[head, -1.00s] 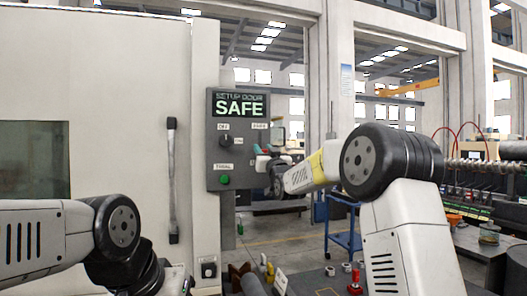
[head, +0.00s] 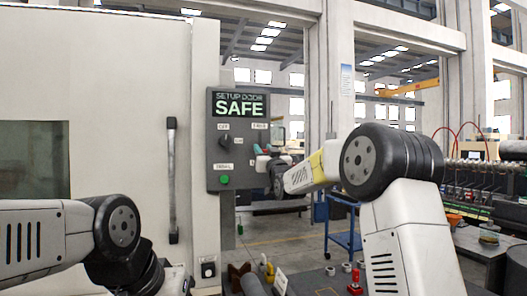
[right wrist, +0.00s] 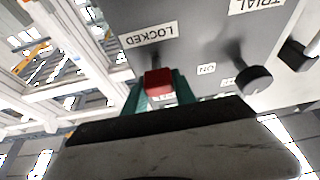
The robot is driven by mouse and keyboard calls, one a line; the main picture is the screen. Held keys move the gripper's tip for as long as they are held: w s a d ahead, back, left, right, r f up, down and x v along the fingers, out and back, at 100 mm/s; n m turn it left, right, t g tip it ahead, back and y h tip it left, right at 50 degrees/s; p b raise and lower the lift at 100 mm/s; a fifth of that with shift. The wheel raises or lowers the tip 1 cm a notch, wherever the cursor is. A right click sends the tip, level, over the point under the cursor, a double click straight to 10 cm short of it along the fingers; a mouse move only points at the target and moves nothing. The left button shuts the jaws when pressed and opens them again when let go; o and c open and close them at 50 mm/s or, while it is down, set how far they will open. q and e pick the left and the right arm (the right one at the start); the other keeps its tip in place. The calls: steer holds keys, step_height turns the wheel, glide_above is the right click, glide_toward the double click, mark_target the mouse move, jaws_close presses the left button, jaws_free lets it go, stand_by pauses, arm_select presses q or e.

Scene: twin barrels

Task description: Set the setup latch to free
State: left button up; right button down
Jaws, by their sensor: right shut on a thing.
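The setup latch shows as a red handle (right wrist: 158,82) in the right wrist view, where the panel appears upside down. My right gripper (right wrist: 160,92) has its teal fingers on both sides of the handle and is shut on it. The panel's display (head: 240,106) reads SETUP DOOR SAFE. My left gripper is not in view.
A black knob (head: 226,141) and a green button (head: 225,180) are on the panel, left of my right gripper. A vertical door handle (head: 172,180) is on the white machine further left. A blue cart (head: 345,240) stands behind my right arm.

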stand_by(0.3)
step_height(320, 180, up, 7)
steer(key=shift+s+f, duration=0.1)
steer(key=c, duration=1.1)
jaws_free()
steer(key=shift+o, duration=0.5)
steer(key=shift+f, duration=0.1)
steer(key=v, duration=0.7)
steer(key=shift+s+f, duration=0.15)
steer(key=shift+s, duration=0.15)
steer(key=shift+d, duration=0.15)
